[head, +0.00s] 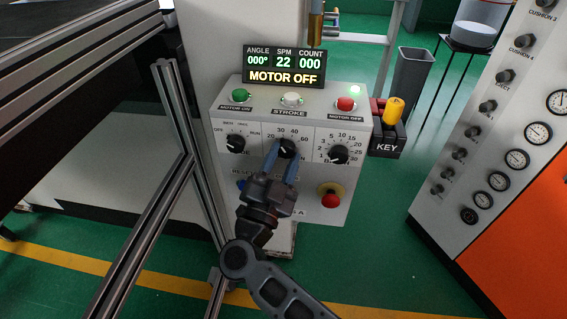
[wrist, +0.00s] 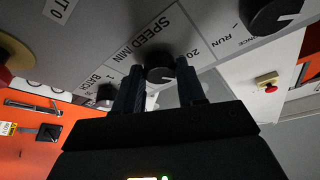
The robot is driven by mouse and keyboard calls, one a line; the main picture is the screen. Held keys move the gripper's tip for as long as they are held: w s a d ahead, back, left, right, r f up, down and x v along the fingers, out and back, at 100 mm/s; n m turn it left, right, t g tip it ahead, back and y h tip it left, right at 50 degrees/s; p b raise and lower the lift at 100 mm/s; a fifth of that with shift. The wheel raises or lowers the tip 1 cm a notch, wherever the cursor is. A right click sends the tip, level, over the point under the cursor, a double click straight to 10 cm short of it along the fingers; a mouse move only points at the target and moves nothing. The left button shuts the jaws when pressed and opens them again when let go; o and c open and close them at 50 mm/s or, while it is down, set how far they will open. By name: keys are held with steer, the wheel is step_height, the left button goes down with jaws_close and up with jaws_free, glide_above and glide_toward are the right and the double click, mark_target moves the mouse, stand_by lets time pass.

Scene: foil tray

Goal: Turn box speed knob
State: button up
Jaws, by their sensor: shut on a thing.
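The speed knob (head: 287,148) is a black dial in the middle of the control box (head: 220,175), with a scale around it. In the wrist view the knob (wrist: 159,74) shows between my two fingers, beside the label "SPEED /MIN". My gripper (head: 281,157) reaches up from below, and its two blue-grey fingers are closed on the knob's sides. The fingers cover part of the dial and its lower label. In the wrist view my gripper (wrist: 159,84) also straddles the knob. The display (head: 284,67) reads SPM 22 and MOTOR OFF.
A mode knob (head: 235,143) is left of the speed knob and a batch knob (head: 338,154) is right. A red stop button (head: 330,197) sits lower right. Green, white and red buttons line the top. A metal frame (head: 185,110) stands close at left.

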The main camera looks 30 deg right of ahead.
steer(key=m+g, duration=0.1)
steer(key=m, duration=0.2)
steer(key=m+g+b, duration=0.1)
steer(key=m, duration=0.2)
steer(key=shift+a, duration=0.2)
steer(key=shift+w+r+m+g+b, duration=0.15)
steer(key=shift+m+g, duration=0.5)
steer(key=shift+m, duration=0.8)
steer(key=shift+s+r+m+g+b, duration=0.15)
steer(key=shift+m+g, duration=0.5)
steer(key=shift+m, duration=0.8)
steer(key=shift+w, duration=0.1)
steer(key=o, duration=1.1)
steer(key=shift+c, duration=0.2)
steer(key=b+v, duration=0.1)
steer(key=v, duration=0.6)
steer(key=shift+s+a, duration=0.2)
steer(key=shift+a, duration=0.15)
